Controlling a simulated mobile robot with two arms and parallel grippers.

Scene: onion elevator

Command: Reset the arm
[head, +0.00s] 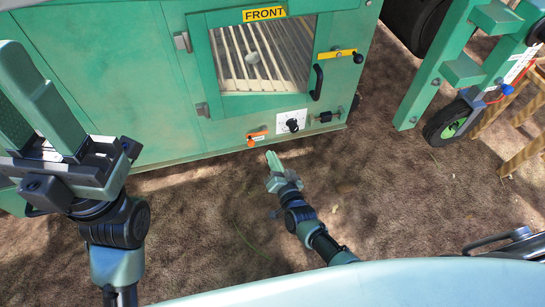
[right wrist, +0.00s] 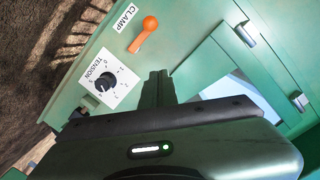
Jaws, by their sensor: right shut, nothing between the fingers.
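My right gripper (head: 273,160) is shut and empty, below the front of the green cabinet (head: 165,90) in the head view. Its closed fingers also show in the right wrist view (right wrist: 157,85), pointing toward the panel with the tension dial (right wrist: 104,82) and the orange clamp lever (right wrist: 144,34). In the head view the fingertips are near the dial (head: 292,124) and the lever (head: 257,135), and do not appear to touch them. My left gripper (head: 32,95) is large at the left edge, its two fingers apart and raised in front of the cabinet; part is cut off.
The cabinet has a framed window (head: 262,55) with slats inside, a black handle (head: 317,82) and a yellow latch (head: 338,54). A green frame with a wheel (head: 452,123) stands at the right. Bare brown ground (head: 400,200) lies open between them and me.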

